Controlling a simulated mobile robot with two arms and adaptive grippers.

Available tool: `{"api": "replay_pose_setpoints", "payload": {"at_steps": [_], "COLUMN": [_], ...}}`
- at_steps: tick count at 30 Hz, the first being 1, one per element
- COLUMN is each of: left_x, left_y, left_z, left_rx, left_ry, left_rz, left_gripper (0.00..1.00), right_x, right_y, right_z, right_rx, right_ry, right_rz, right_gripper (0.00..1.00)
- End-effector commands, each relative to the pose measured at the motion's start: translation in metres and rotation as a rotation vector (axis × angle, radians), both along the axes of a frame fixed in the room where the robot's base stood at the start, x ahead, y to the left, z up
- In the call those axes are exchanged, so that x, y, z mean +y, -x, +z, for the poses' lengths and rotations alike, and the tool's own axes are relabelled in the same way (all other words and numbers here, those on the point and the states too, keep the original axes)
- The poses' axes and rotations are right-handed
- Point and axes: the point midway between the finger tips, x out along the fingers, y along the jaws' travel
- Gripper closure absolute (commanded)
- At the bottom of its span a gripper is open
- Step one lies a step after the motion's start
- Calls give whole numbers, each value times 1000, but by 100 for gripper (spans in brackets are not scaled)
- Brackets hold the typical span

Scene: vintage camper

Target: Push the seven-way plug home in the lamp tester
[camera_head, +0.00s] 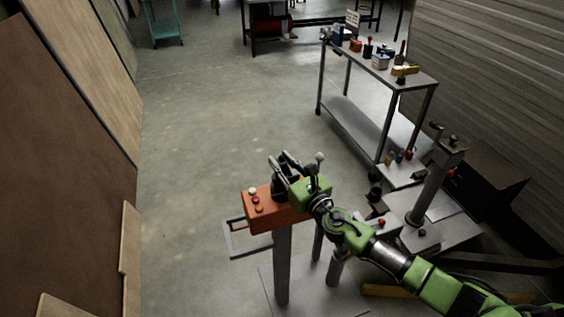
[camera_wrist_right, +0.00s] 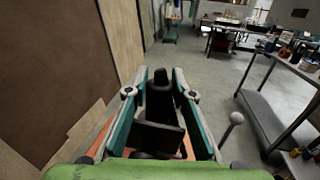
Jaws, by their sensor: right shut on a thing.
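The lamp tester (camera_head: 262,212) is an orange box with a few lamps or buttons on its front, on a grey post. My right gripper (camera_head: 282,162) is directly over its top. In the right wrist view my right gripper (camera_wrist_right: 160,82) has its two teal-edged fingers on either side of a black plug (camera_wrist_right: 159,98), and it is shut on it. Part of the orange tester (camera_wrist_right: 98,140) shows below the fingers. The plug's lower end and the socket are hidden, so I cannot tell how deep the plug sits. My left gripper is not in view.
A ball-topped lever (camera_head: 319,158) stands close to the right of my gripper. A metal cart (camera_head: 352,122) with small items is behind to the right. A grey stand (camera_head: 432,190) is at the right. Wooden panels (camera_head: 60,120) line the left. Open floor (camera_head: 215,110) lies beyond the tester.

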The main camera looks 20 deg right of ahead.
Motion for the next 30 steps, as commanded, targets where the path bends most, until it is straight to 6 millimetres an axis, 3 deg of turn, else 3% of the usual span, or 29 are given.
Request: {"api": "replay_pose_setpoints", "payload": {"at_steps": [6, 7, 9, 20, 23, 30], "left_x": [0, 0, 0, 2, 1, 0], "left_y": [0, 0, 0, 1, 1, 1], "left_z": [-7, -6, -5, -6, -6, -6], "left_rx": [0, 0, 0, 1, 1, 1], "left_ry": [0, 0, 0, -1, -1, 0], "left_rz": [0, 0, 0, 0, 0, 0], "left_gripper": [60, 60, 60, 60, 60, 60], "right_x": [0, 0, 0, 0, -3, -15], "right_y": [0, 0, 0, 6, 18, 68], "right_z": [-7, -6, -6, -9, -10, -11], "right_rx": [0, 0, 1, 6, 7, 10], "right_ry": [0, 0, 0, 1, 2, 3], "right_rz": [0, 0, 0, 3, 3, 3], "right_gripper": [100, 74, 57, 57, 57, 57]}}
